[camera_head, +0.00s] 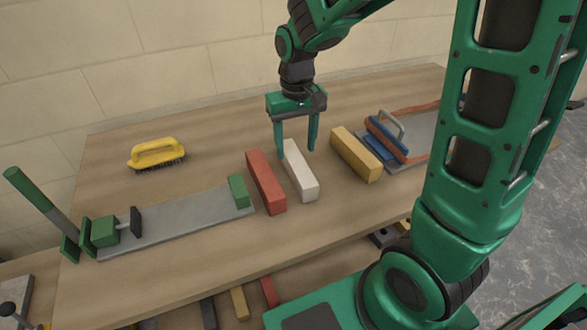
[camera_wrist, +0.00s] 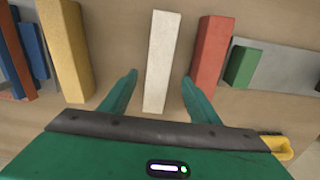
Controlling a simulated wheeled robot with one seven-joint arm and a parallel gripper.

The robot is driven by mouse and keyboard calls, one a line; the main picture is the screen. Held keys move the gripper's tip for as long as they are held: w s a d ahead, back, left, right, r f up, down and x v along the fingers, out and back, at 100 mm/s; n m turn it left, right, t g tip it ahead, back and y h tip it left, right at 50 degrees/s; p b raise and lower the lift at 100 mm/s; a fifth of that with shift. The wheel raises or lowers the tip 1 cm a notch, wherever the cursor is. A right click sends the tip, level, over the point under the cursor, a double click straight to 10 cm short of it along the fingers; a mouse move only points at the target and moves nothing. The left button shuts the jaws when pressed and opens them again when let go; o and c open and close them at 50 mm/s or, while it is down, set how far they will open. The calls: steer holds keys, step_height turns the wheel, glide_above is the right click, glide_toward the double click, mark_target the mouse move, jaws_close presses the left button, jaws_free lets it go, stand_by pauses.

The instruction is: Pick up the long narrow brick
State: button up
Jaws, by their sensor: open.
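A narrow off-white brick (camera_head: 303,180) lies on the wooden bench, long and slim in the wrist view (camera_wrist: 160,55). A red brick (camera_head: 266,183) lies to its left in the head view, with a gap between them. A wider yellow brick (camera_head: 356,155) lies to its right. My gripper (camera_head: 296,154) points down at the white brick's far part, its fingers open and empty. In the wrist view the fingertips (camera_wrist: 160,77) appear on either side of the white brick, with space at both sides. I cannot tell the exact height of the tips above the bench.
The red brick (camera_wrist: 211,50) and yellow brick (camera_wrist: 66,50) flank the fingers. A grey plate with green clamp parts (camera_head: 180,218) lies left, and a yellow-handled brush (camera_head: 156,152) behind it. Blue and orange tools (camera_head: 390,138) lie right. Bare bench shows behind the bricks.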

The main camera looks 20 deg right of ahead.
mark_target(297, 161)
steer(key=shift+s+d+f, duration=0.1)
steer(key=shift+d+f, duration=0.05)
steer(key=shift+f, duration=3.2)
jaws_close()
